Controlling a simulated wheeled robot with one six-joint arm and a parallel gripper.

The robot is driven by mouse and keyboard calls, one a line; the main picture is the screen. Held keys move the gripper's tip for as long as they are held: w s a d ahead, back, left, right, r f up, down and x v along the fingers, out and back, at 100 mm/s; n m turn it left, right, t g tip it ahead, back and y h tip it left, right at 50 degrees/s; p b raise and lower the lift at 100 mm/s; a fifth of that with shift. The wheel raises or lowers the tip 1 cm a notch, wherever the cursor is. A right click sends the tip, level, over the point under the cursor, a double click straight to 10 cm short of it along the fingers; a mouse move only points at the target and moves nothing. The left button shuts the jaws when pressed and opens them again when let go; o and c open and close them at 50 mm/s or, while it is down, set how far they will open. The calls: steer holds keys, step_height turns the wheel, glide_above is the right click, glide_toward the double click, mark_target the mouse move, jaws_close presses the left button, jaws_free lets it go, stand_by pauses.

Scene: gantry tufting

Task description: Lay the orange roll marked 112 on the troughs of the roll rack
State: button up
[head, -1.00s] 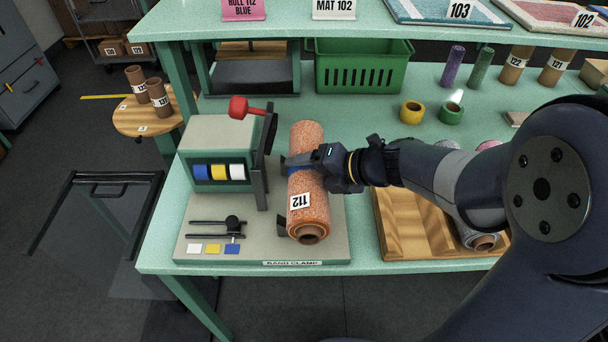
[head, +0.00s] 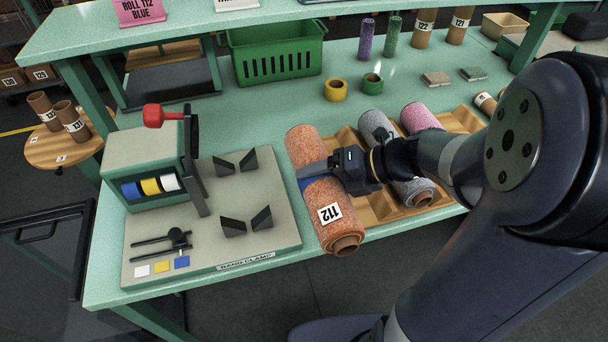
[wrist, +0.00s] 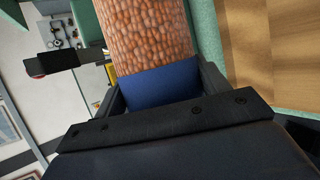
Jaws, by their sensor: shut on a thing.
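The orange speckled roll (head: 322,185) has a white label reading 112 and a blue band around its middle. My gripper (head: 318,174) is shut around it at the band. The roll is at the left end of the wooden roll rack (head: 377,207), beside the band clamp base; whether it touches anything below is hard to tell. In the wrist view the orange roll (wrist: 150,40) and its blue band (wrist: 162,87) lie between the fingers. The rack holds a grey roll (head: 378,135) and a pink roll (head: 419,118). My arm hides part of the rack.
The band clamp (head: 214,257), with empty dark V supports and a red-handled lever (head: 164,115), stands at left. Yellow (head: 336,90) and green (head: 372,83) tape rings and a green basket (head: 274,55) are behind. A shelf edge runs along the back.

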steer(key=shift+w+d+r+p, duration=0.2)
steer(key=shift+d+r+p, duration=0.1)
steer(key=shift+d+p, duration=0.2)
steer(key=w+d+r+h+p, duration=0.35)
steer(key=w+d+p, duration=0.25)
steer(key=w+p, duration=0.35)
steer(key=shift+n, duration=0.5)
steer(key=f+b, duration=0.6)
steer(key=shift+w+a+f, duration=0.15)
steer(key=shift+w+f, duration=0.05)
steer(key=shift+f+b, duration=0.75)
steer(key=shift+f, duration=0.4)
steer(key=o, duration=1.3)
steer(key=shift+c, duration=0.2)
